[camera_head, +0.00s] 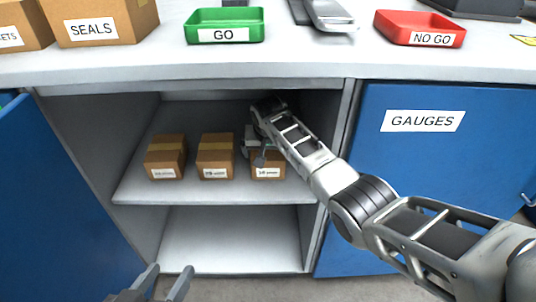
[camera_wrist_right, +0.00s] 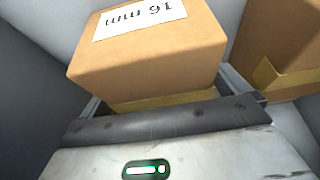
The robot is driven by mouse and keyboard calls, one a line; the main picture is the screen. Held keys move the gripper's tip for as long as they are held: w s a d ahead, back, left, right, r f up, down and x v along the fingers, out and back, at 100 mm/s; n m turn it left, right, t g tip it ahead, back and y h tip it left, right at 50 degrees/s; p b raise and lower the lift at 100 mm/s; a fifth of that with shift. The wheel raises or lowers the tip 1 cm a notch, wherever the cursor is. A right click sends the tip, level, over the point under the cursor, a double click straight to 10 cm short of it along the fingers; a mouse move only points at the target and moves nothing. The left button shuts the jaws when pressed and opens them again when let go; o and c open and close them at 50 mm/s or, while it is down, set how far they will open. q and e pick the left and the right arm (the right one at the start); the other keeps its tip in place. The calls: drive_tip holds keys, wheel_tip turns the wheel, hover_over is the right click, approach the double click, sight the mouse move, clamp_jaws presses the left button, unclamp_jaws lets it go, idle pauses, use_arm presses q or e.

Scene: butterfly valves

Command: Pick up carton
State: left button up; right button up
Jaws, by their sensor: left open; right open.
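Three small brown cartons stand in a row on the upper shelf (camera_head: 150,195) of the open cabinet: a left carton (camera_head: 165,158), a middle carton (camera_head: 215,157) and a right carton (camera_head: 268,168). Each has a white label. My right gripper (camera_head: 258,152) is open at the right carton, partly hiding its top and left side. In the right wrist view this carton (camera_wrist_right: 150,55) is close in front of the gripper, its label upside down, apparently reading "16 mm". Whether the fingers touch it is unclear. My left gripper (camera_head: 164,284) is open and empty, low in front of the cabinet.
Another carton (camera_wrist_right: 280,50) is close beside it in the wrist view. The lower shelf (camera_head: 230,240) is bare. A blue door (camera_head: 60,190) stands open at left; the closed GAUGES door (camera_head: 420,170) is at right. The countertop (camera_head: 170,58) overhangs above, with GO (camera_head: 224,22) and NO GO (camera_head: 420,25) trays.

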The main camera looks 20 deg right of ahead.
drive_tip(key=c, duration=1.4)
drive_tip(key=shift+w+r, duration=0.1)
drive_tip(key=shift+c, duration=1)
drive_tip(key=shift+r, duration=0.1)
